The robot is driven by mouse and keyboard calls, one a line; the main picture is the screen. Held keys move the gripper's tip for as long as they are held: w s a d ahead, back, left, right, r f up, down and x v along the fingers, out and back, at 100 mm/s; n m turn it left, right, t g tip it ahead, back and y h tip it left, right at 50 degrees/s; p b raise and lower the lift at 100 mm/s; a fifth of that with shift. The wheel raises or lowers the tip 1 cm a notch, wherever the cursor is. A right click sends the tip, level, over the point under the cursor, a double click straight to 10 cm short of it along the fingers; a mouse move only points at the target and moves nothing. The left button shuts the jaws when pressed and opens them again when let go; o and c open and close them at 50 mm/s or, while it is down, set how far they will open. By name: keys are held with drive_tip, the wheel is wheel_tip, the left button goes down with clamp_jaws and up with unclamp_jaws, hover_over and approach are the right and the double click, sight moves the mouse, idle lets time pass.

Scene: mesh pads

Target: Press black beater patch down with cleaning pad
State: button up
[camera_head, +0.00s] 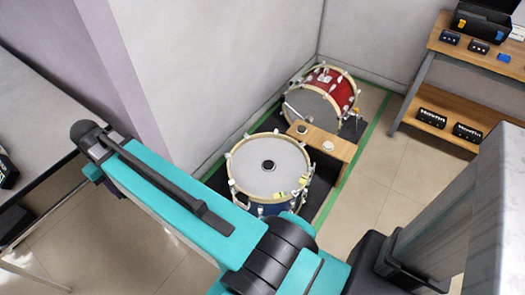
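The black beater patch (268,166) is a small dark round spot near the middle of a grey drum head (262,182). The drum lies flat with its head facing up; it has a pale hoop and a dark blue shell. A small whitish round item (328,146) rests on a low wooden bench (338,152) just right of the drum; it may be the cleaning pad, but I cannot tell. Small yellow items (280,196) sit at the drum's front right rim. My teal arm crosses the foreground; my gripper is not visible.
A red drum (338,90) stands behind the bench on a dark mat (221,180) edged with green tape (357,150). A wooden shelf (437,117) with black boxes stands at right. A grey table (35,112) is at left. Tiled floor is clear right of the mat.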

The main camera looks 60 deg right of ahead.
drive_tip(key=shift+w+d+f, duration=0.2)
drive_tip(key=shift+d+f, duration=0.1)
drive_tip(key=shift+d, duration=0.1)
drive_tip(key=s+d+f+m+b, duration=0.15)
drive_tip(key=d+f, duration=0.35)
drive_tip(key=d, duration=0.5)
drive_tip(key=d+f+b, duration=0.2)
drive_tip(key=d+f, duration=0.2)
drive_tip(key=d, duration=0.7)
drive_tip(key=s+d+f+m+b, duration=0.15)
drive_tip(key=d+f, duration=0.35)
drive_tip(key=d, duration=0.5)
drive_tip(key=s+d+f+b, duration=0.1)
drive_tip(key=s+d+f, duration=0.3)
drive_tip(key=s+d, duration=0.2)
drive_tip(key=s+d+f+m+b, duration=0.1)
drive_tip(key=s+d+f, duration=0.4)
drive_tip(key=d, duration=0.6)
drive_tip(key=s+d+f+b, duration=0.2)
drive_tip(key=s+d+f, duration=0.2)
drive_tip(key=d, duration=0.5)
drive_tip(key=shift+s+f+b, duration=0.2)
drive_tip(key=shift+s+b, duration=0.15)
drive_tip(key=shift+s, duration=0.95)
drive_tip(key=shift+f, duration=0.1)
